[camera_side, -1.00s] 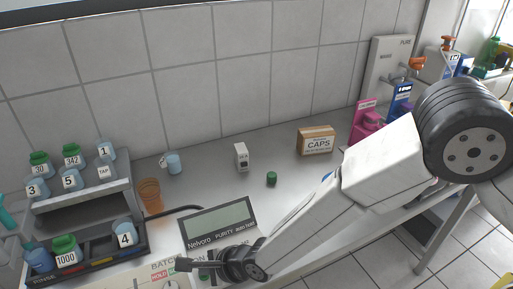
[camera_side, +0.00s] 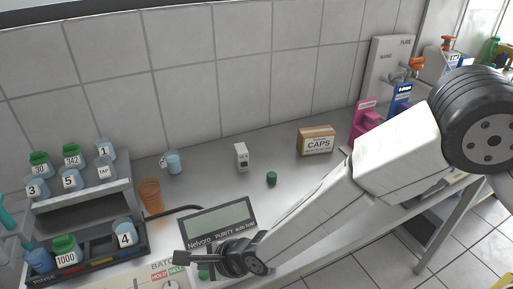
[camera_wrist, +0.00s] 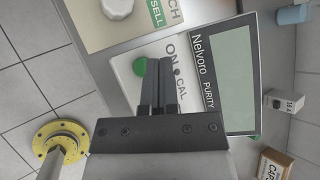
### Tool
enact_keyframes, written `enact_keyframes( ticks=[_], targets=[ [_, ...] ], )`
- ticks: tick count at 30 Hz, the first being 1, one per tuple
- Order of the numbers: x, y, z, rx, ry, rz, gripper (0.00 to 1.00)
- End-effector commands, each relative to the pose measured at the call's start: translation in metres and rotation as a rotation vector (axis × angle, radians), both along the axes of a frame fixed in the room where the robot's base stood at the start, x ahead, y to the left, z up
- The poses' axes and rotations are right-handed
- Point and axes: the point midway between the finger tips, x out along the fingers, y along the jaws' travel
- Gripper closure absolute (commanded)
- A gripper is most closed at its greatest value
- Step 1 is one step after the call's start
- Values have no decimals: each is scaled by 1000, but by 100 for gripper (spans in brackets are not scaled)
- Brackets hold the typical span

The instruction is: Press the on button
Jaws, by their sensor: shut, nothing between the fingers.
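The Nelvoro purity meter (camera_side: 222,222) lies on the bench with its screen tilted up. It also shows in the wrist view (camera_wrist: 228,80), with ON and CAL printed on its pale panel. A round green button (camera_wrist: 140,66) sits beside the ON label, partly hidden by my fingers; a green patch of it shows below my gripper in the side view (camera_side: 203,275). My gripper (camera_side: 180,257) is shut and empty, over the meter's front panel. In the wrist view my fingertips (camera_wrist: 156,61) overlap the button's edge. I cannot tell whether they touch it.
A BATCH card (camera_side: 150,277) with HOLD and SELL marks lies left of the meter. A rack of numbered jars (camera_side: 82,200) stands at far left. An orange cup (camera_side: 150,195), a green cap (camera_side: 272,178) and a CAPS box (camera_side: 316,141) stand behind the meter.

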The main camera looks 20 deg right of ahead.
Motion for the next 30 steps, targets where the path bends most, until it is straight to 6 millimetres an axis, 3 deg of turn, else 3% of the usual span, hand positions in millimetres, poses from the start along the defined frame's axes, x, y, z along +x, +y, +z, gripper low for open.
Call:
enact_keyframes(
  ticks=[21, 30],
  targets=[
    [0, 0, 50, 0, -1, 1, 100],
    [0, 0, 55, -1, 0, 1, 100]
  ],
)
